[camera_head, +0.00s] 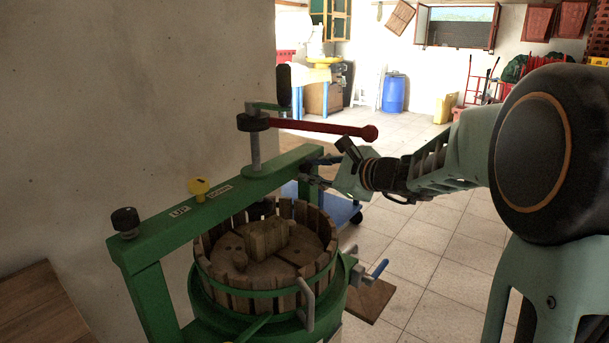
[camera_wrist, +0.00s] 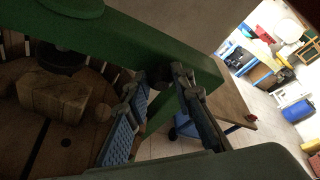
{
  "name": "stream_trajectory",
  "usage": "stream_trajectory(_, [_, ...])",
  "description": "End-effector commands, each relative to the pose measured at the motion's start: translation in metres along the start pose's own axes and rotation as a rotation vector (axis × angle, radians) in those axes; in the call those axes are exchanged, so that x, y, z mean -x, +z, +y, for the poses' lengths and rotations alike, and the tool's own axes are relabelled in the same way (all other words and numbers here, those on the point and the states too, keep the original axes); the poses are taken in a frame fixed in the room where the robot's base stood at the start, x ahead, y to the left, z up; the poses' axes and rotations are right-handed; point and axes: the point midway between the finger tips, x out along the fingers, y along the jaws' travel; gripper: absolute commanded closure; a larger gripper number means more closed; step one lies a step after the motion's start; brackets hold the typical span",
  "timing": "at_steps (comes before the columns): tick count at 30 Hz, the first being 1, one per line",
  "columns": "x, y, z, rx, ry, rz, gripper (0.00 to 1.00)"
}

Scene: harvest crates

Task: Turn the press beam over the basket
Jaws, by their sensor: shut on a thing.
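The green press beam (camera_head: 205,212) spans above the slatted wooden basket (camera_head: 213,285), running from the near left to the far right. It is level. The exact contact is dark and partly hidden. Wooden blocks (camera_head: 265,238) lie on the round wooden plate in the basket.
A screw with a red-handled lever (camera_head: 320,127) rises from the beam. A yellow knob (camera_head: 199,188) and a black knob (camera_head: 125,219) stand on it. A plain wall is at the left. A blue cart (camera_head: 340,210) stands behind the basket. Tiled floor is open at the right.

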Motion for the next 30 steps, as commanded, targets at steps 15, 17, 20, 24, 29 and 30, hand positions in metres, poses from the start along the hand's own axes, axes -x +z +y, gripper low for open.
stream_trajectory(15, [0.019,-0.004,0.002,-0.014,-0.033,0.034,1.00])
stream_trajectory(17, [0.019,-0.004,0.002,-0.014,-0.032,0.034,1.00])
stream_trajectory(20, [0.019,-0.004,0.002,-0.014,-0.032,0.033,1.00])
stream_trajectory(24, [0.019,-0.004,0.002,-0.014,-0.032,0.033,0.70])
stream_trajectory(29, [0.019,-0.004,0.003,-0.013,-0.032,0.034,0.60])
stream_trajectory(30, [0.019,-0.004,0.003,-0.013,-0.032,0.034,0.60])
